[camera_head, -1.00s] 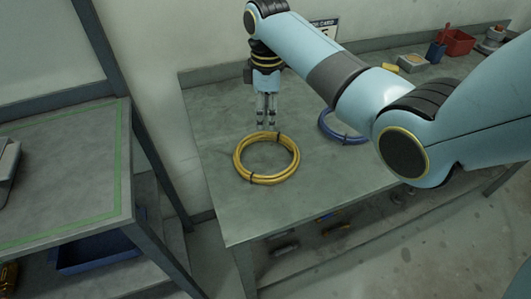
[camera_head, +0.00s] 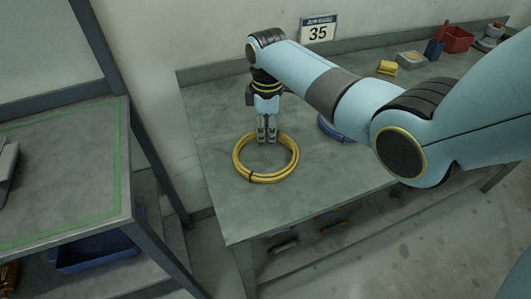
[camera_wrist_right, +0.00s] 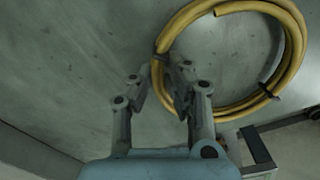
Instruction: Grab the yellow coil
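The yellow coil (camera_head: 238,158) lies flat on the grey workbench (camera_head: 310,195) with dark ties around it. My right gripper (camera_head: 267,141) points down at the coil's far rim, with its fingertips close to the bench. In the right wrist view, the coil (camera_wrist_right: 298,45) fills the upper right, and part of its rim passes by the fingertips (camera_wrist_right: 156,76). The fingers are apart, and the rim seems to lie between them. Whether they touch it cannot be told. My left gripper is not in view.
A blue coil (camera_head: 329,128) lies to the right, partly hidden behind my right arm. Yellow items (camera_head: 387,68), a red bin (camera_head: 457,39) and a blue container (camera_head: 433,50) stand at the back right. A green-lined table (camera_head: 70,170) is at the left.

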